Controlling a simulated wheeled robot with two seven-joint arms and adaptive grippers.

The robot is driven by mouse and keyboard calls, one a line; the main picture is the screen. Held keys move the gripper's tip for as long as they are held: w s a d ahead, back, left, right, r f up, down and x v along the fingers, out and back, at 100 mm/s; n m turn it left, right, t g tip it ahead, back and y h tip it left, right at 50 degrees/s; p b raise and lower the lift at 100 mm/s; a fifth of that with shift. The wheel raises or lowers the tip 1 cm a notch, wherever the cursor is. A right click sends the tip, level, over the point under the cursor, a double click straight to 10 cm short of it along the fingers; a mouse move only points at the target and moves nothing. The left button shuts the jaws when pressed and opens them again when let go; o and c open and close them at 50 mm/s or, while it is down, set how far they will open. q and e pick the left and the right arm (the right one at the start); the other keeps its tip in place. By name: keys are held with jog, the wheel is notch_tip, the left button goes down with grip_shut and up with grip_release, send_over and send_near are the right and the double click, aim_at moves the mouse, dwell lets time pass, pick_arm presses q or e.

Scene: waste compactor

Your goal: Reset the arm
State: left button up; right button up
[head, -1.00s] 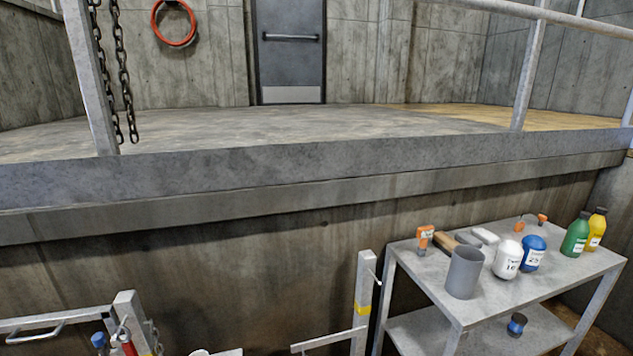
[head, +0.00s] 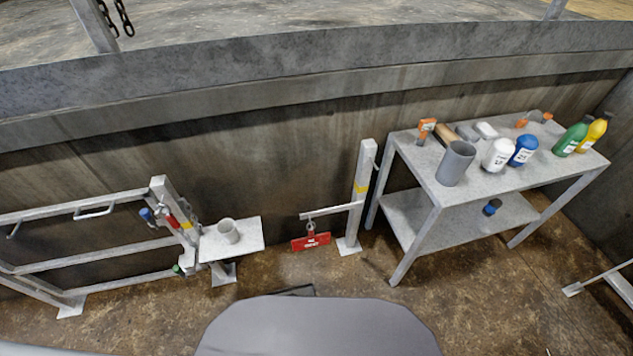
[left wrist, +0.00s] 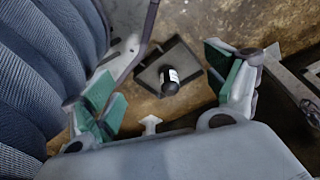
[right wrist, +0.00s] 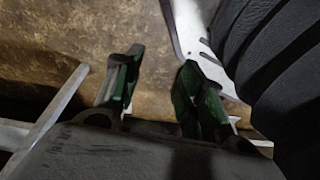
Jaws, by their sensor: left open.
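My left gripper (left wrist: 165,82) shows in the left wrist view with its two green-padded fingers spread apart. A dark bottle with a white label (left wrist: 170,82) is seen beyond the gap between them, standing on a dark square tray (left wrist: 188,62); nothing is gripped. My right gripper (right wrist: 158,78) shows in the right wrist view, its green-padded fingers apart with only brown floor between them. Neither gripper shows in the head view.
A grey metal table (head: 421,161) at right holds a grey cup (head: 455,163), bottles and tools. A railing (head: 100,212) and small shelf (head: 246,245) with a cup (head: 228,231) stand left. A red tag (head: 311,242) hangs from a gate bar. Brown floor lies between.

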pick_arm(q)
jog(key=s+a+r+p, duration=0.2)
jog(key=s+p, duration=0.5)
jog(key=s+a+r+g+p, duration=0.1)
jog(key=s+a+r+p, duration=0.2)
jog(key=s+p, duration=0.3)
jog(key=shift+s+y+p, duration=0.35)
jog(key=shift+s+y, duration=0.05)
pick_arm(e)
jog(key=s+d+r, duration=0.2)
jog(key=s, duration=0.5)
jog(key=s+d+r+g, duration=0.1)
jog(key=s+d+r, duration=0.2)
jog(key=s, duration=0.3)
jog(key=shift+s+h, duration=0.4)
pick_arm(q)
jog(key=shift+w+f+m, duration=0.1)
jog(key=shift+m, duration=0.2)
pick_arm(e)
jog(key=shift+s+d+f, duration=0.1)
